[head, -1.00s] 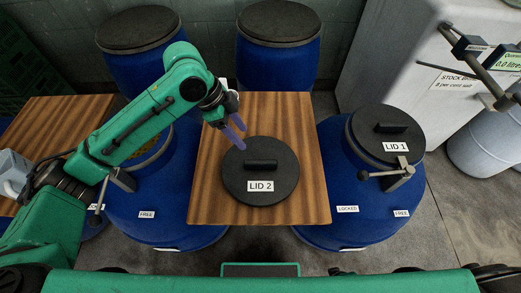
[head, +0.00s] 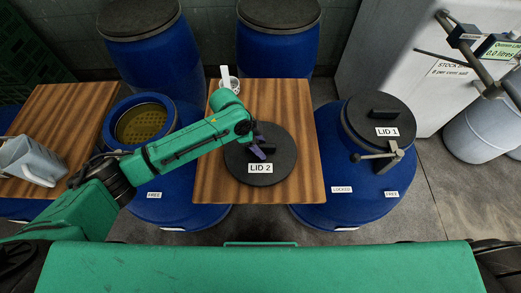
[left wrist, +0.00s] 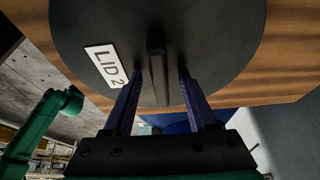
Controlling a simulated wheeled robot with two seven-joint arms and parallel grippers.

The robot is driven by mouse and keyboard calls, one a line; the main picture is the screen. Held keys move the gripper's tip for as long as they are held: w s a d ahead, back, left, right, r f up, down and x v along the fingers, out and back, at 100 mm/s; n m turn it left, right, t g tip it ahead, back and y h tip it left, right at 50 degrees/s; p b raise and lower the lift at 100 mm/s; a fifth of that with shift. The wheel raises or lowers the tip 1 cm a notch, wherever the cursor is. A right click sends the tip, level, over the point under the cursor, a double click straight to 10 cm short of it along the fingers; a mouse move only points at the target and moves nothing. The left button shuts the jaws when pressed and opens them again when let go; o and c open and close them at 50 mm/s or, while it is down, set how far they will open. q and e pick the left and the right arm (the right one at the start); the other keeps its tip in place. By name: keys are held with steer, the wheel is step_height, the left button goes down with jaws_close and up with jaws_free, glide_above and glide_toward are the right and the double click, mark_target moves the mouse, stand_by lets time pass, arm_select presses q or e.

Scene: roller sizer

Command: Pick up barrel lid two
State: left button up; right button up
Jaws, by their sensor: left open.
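Barrel lid two (head: 272,179) is a round black lid marked "LID 2". It lies flat on the middle wooden board, and its raised bar handle is partly hidden by my gripper in the head view. My left gripper (head: 261,149) is at the handle, reaching in from the left. In the left wrist view the lid (left wrist: 215,45) fills the upper middle, and the bar handle (left wrist: 157,62) stands between the open fingers of my gripper (left wrist: 160,73). A gap shows on each side of the handle. My right gripper is not in view.
An open blue barrel (head: 178,113) with a strainer inside stands left of the board (head: 220,189). A barrel with lid one (head: 378,119) and a clamp lever stands to the right. A grey jug (head: 35,160) is at far left. A white cup (head: 229,83) sits behind.

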arm_select(q)
jaws_close()
steer(key=shift+w, duration=0.1)
stand_by(1.2)
